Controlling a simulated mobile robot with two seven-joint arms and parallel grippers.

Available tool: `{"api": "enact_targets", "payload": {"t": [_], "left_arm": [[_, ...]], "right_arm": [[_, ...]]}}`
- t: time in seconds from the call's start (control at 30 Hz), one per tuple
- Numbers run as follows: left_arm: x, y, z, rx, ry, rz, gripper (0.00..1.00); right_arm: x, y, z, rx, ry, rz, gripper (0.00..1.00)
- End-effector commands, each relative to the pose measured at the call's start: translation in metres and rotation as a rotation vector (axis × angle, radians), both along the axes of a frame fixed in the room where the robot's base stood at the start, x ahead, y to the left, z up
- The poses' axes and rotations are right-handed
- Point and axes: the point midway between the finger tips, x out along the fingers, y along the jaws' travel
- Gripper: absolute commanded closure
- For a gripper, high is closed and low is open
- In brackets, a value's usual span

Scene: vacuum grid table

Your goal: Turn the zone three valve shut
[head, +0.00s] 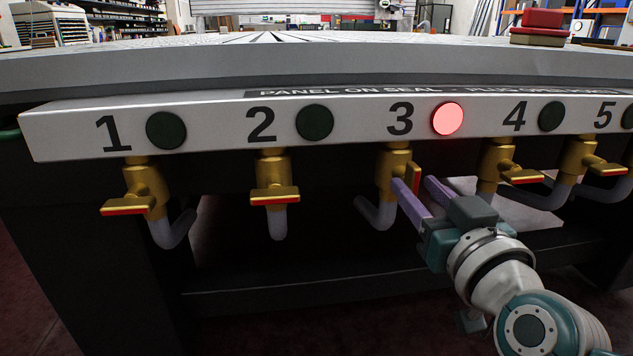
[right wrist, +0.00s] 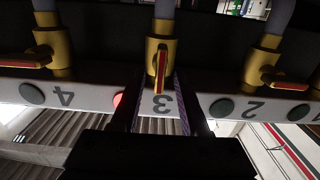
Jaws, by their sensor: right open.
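The zone three valve (head: 394,168) is a brass valve under the number 3. Its brass, red-edged handle (head: 412,178) points out from the panel, unlike the crosswise handles beside it. The round lamp (head: 447,119) next to the 3 glows red. My right gripper (head: 416,184) is open, its purple fingers reaching toward the handle. In the right wrist view, which is upside down, the handle (right wrist: 160,70) lies between the two finger lines; I cannot tell whether they touch it. My left gripper is not in view.
Valves one (head: 140,195), two (head: 274,182), four (head: 504,165) and five (head: 583,160) have crosswise handles and dark green lamps. Valve four stands close to the right of my fingers. The table top (head: 300,65) overhangs above. A red object (head: 541,25) sits on it.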

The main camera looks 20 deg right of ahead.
Motion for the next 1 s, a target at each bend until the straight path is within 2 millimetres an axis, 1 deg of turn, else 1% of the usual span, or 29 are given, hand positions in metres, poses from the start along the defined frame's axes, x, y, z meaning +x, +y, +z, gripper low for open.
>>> {"api": "enact_targets", "payload": {"t": [0.03,0.13,0.4,0.8,1.0], "left_arm": [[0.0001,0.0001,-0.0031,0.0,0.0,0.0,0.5],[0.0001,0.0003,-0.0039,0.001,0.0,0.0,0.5],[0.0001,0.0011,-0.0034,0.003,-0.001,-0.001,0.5],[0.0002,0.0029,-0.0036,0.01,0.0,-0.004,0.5],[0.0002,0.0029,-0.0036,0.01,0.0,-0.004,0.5]], "right_arm": [[0.0046,-0.0012,-0.001,0.001,-0.001,-0.001,0.55],[0.0091,-0.0025,-0.0003,0.0,0.0,-0.001,0.55],[0.0097,-0.0027,0.0003,0.0,0.001,0.0,0.56],[0.0096,-0.0025,0.0003,0.0,0.0,0.0,1.0],[0.0095,-0.0025,0.0003,0.0,0.0,0.0,1.0]]}}
